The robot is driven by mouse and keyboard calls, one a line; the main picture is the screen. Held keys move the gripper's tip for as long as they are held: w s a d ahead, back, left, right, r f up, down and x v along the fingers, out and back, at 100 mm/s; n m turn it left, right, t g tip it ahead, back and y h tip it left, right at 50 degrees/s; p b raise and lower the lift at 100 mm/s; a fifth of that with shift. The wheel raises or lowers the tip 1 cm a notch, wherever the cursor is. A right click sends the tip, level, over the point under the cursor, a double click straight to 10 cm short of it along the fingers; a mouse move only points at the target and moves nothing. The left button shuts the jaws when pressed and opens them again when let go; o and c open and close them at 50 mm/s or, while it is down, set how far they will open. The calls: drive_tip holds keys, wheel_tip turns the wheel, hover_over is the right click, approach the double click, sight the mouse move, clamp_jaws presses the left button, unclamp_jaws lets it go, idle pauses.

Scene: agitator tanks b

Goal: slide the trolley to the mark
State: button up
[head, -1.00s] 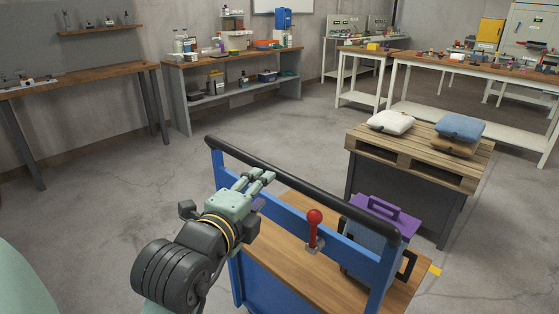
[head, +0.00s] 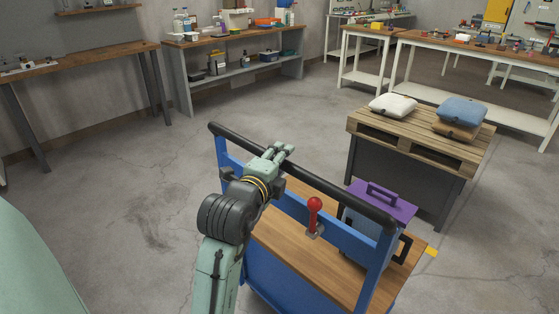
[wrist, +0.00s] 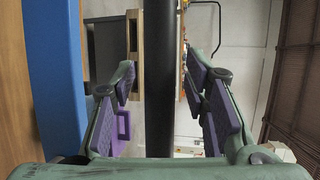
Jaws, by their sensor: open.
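The trolley has a blue frame (head: 352,240), a wooden deck (head: 290,252) and a black push bar (head: 330,187) along its near top edge. My gripper (head: 283,154) is at the bar, left of its middle. In the wrist view the black bar (wrist: 159,60) runs between the two open, purple-padded fingers, with gaps on both sides. The fingers are not closed on it. A small yellow patch (head: 431,252) on the floor shows past the trolley's right side; I cannot tell whether it is part of the mark.
A red-knobbed lever (head: 314,204) stands on the trolley, near a purple-topped case (head: 381,200). Beyond stands a dark block with a wooden pallet (head: 420,143) bearing a white sack (head: 393,105) and a blue sack (head: 461,110). Benches line the walls. Floor at left is clear.

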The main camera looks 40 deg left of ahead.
clamp_jaws()
idle(0.4)
idle(0.4)
